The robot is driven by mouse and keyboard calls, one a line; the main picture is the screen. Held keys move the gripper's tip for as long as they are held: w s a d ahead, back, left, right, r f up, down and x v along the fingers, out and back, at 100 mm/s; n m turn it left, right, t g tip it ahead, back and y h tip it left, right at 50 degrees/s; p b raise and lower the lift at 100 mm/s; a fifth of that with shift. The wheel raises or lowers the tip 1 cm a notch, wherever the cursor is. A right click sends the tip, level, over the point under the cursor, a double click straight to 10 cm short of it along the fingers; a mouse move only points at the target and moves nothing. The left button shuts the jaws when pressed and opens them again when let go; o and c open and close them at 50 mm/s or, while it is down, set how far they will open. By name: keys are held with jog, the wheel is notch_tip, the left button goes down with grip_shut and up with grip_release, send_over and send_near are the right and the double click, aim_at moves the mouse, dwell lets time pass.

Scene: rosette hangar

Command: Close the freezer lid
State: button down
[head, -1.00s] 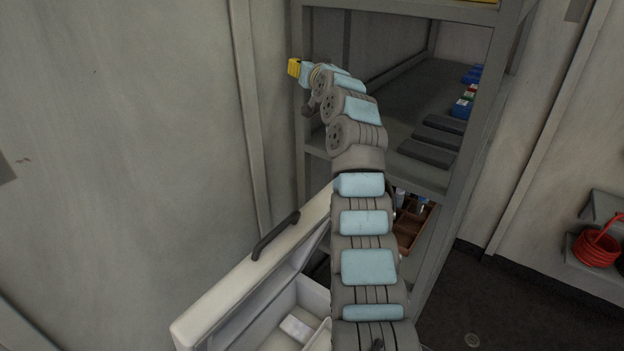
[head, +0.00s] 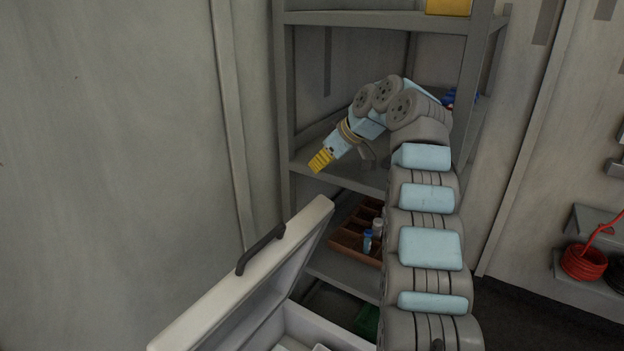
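The white freezer lid (head: 225,293) stands tilted open at the lower left, with a dark handle (head: 260,249) on its outer face. The freezer body (head: 315,328) is below it, cut off by the bottom edge, with pale items partly showing inside. My gripper (head: 319,161), with yellow fingertips, is above and to the right of the handle, in front of the shelving and apart from the lid. It points down and left. The fingers look close together, but I cannot make out whether they are open or shut.
Grey shelving (head: 284,110) stands behind my arm. A brown divided box (head: 345,243) with small bottles sits on a lower shelf, and a green item (head: 366,321) is below it. A red coil (head: 583,262) lies on a wall shelf at right. A bare wall is at left.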

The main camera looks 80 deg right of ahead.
jog(key=w+f+p, duration=0.1)
jog(key=f, duration=0.1)
jog(key=w+f, duration=0.1)
jog(key=f, duration=0.2)
jog(key=w+d+f+p, duration=0.1)
jog(key=f, duration=0.2)
jog(key=shift+d+p, duration=0.1)
jog(key=shift+p, duration=0.25)
jog(key=shift+s, duration=0.35)
jog(key=shift+s+a+f, duration=0.15)
jog(key=shift+a+f, duration=0.05)
dwell(0.5)
jog(key=shift+s, duration=0.15)
dwell(0.3)
